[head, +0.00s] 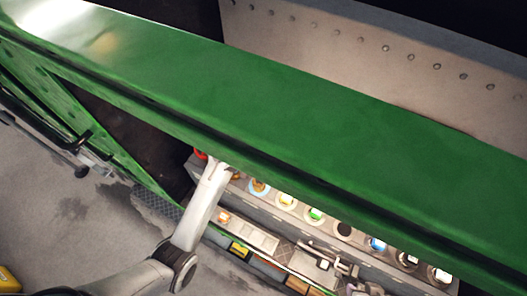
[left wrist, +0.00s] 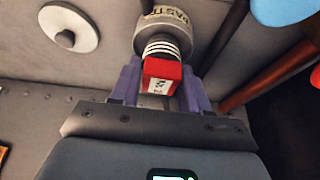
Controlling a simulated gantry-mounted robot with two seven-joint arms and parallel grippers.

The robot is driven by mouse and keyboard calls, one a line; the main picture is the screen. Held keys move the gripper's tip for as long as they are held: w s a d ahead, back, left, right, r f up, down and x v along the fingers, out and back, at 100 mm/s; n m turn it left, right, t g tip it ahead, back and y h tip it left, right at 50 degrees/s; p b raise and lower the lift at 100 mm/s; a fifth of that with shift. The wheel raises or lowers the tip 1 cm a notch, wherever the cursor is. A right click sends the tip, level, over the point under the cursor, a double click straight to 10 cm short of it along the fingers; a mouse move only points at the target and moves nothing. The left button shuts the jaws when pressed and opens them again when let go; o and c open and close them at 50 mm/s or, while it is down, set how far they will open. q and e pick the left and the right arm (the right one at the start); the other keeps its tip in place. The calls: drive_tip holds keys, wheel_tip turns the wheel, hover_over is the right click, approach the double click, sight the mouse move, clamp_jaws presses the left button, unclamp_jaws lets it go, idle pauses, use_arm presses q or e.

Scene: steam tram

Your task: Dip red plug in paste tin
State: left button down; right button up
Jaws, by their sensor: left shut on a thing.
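In the head view, the green beam hides my left gripper, the plug and the tin. My right gripper is not in view.
The wide green beam (head: 250,110) crosses the head view above a shelf of several round containers, such as a green-labelled one (head: 316,214). Tools lie on the bench below. The left wrist view shows a white disc (left wrist: 68,28), a brown rod (left wrist: 270,75) and a blue object (left wrist: 284,9).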

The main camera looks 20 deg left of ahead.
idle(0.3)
use_arm(q)
drive_tip(key=shift+r, duration=3.5)
